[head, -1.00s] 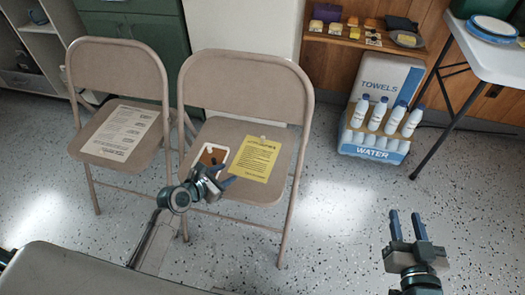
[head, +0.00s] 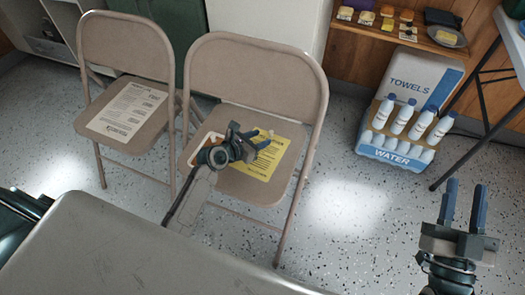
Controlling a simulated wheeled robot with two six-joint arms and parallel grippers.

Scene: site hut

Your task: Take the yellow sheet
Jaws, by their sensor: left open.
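The yellow sheet (head: 268,169), printed with dark text, lies on the seat of the right-hand folding chair (head: 238,187). My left gripper (head: 254,136) is open and appears above the sheet, hiding part of its left and upper area. I cannot tell whether the fingers touch it. My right gripper (head: 465,203) is open and empty over the floor at the lower right, well away from the chair.
A brown, white-edged item (head: 199,143) lies left of the sheet, mostly hidden by my gripper. A second chair (head: 145,139) holds a white printed sheet (head: 127,111). A bottle crate (head: 394,155) stands right. A grey surface (head: 150,250) fills the lower left.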

